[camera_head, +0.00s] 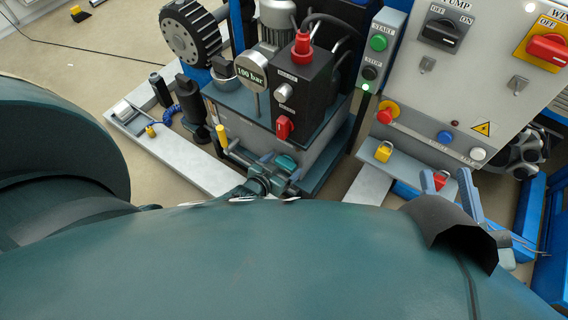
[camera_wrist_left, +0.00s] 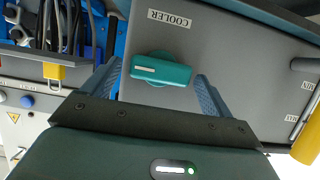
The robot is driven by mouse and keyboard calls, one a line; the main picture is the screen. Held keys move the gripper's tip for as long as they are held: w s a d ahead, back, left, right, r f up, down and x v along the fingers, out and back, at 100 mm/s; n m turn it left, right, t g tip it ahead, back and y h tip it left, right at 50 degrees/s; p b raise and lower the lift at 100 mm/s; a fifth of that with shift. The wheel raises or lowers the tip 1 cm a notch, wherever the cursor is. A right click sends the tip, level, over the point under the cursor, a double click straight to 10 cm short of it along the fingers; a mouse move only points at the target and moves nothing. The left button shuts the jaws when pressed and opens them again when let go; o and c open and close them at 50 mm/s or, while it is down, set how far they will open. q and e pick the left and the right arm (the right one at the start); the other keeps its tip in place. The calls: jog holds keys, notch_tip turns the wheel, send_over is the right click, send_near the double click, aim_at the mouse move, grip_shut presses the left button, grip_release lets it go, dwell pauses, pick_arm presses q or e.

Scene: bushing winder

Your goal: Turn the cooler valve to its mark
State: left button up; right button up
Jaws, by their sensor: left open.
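The cooler valve has a teal bar handle (camera_wrist_left: 160,70) with a white line near one end. It stands on a grey panel by a COOLER label (camera_wrist_left: 170,19) in the left wrist view. No separate target mark is clear to me. My left gripper (camera_wrist_left: 158,74) is open, its blue-grey fingers apart on either side of the handle; I cannot tell whether they touch it. In the head view the teal handle (camera_head: 287,162) shows low on the tank front, and my arm hides most of the left gripper.
The tank carries a black box with a red knob (camera_head: 284,127) and a gauge (camera_head: 251,73). The control cabinet (camera_head: 455,90) and a yellow padlock (camera_head: 383,152) are to the right. My arm covers the foreground.

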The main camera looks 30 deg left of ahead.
pick_arm(q)
jog(key=c, duration=1)
pick_arm(e)
jog(key=shift+f, duration=0.15)
jog(key=shift+f, duration=0.15)
pick_arm(q)
jog(key=n+h+b, duration=0.2)
jog(key=n, duration=0.2)
jog(key=a+n+t+h+b, duration=0.1)
jog(key=n+h+b, duration=0.1)
jog(key=n, duration=0.3)
jog(key=f+n+t+h+b, duration=0.1)
jog(key=n+h+b, duration=0.2)
jog(key=n+b, duration=0.1)
jog(key=shift+w+a+f, duration=0.1)
jog(key=shift+a, duration=0.05)
pick_arm(e)
notch_tip(320, 180, up, 8)
jog(key=n+t+y, duration=0.1)
jog(key=n+y, duration=0.6)
jog(key=y, duration=0.1)
jog(key=shift+w+d+n+t, duration=0.15)
jog(key=shift+d+n+t, duration=0.1)
jog(key=shift+n+t, duration=0.15)
pick_arm(q)
jog(key=shift+n, duration=0.4)
